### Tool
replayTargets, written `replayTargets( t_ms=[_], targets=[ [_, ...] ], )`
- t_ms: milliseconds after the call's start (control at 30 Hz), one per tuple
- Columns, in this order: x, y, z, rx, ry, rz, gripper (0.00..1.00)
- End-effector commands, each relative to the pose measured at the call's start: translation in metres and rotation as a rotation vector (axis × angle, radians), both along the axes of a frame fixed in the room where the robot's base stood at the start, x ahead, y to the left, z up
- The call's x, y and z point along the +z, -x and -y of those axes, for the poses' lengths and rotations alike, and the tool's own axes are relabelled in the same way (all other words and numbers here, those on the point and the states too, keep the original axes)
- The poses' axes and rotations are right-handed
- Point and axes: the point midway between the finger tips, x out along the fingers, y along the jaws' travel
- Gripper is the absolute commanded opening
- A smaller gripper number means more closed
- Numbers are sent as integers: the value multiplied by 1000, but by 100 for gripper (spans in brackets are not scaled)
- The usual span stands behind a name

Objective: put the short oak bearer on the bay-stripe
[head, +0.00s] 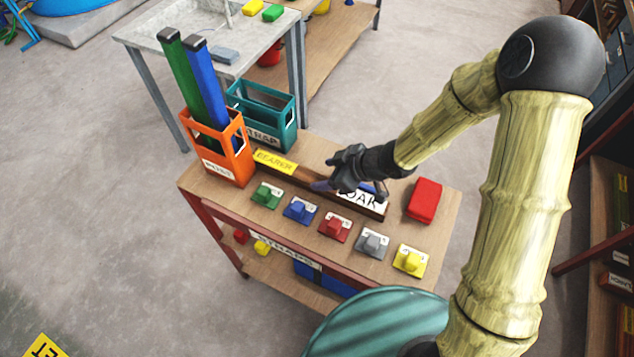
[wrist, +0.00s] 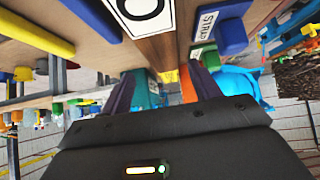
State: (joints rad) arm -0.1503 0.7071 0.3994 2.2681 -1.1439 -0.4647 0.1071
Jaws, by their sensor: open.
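A long brown wooden piece (head: 308,180) lies on the cart top behind the coloured blocks, with a yellow BEARER label (head: 275,162) at its left end and a white OAK label (head: 360,201) toward its right end. My gripper (head: 335,183) is over it and hides its middle. In the wrist view, my gripper (wrist: 160,88) has its fingers spread apart, with brown wood (wrist: 165,48) beyond and between them. I cannot tell whether the fingers touch the wood, or whether it is one short bearer or several pieces. I cannot make out a bay-stripe.
An orange box (head: 232,165) holds tall green and blue posts. A teal box (head: 288,110) stands behind it. Several coloured blocks on plates, including a red one (head: 334,228), line the cart's front. A red block (head: 425,200) lies at right. Open floor (head: 110,230) is at left.

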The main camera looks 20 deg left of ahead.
Motion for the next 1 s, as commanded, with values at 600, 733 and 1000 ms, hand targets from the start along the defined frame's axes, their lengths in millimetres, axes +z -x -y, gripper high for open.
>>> replayTargets(
  t_ms=[600, 733, 1000],
  targets=[
    [-38, 4, -28, 1, 1, -1, 62],
    [-38, 4, -28, 1, 1, -1, 62],
    [-38, 4, -28, 1, 1, -1, 44]
  ],
)
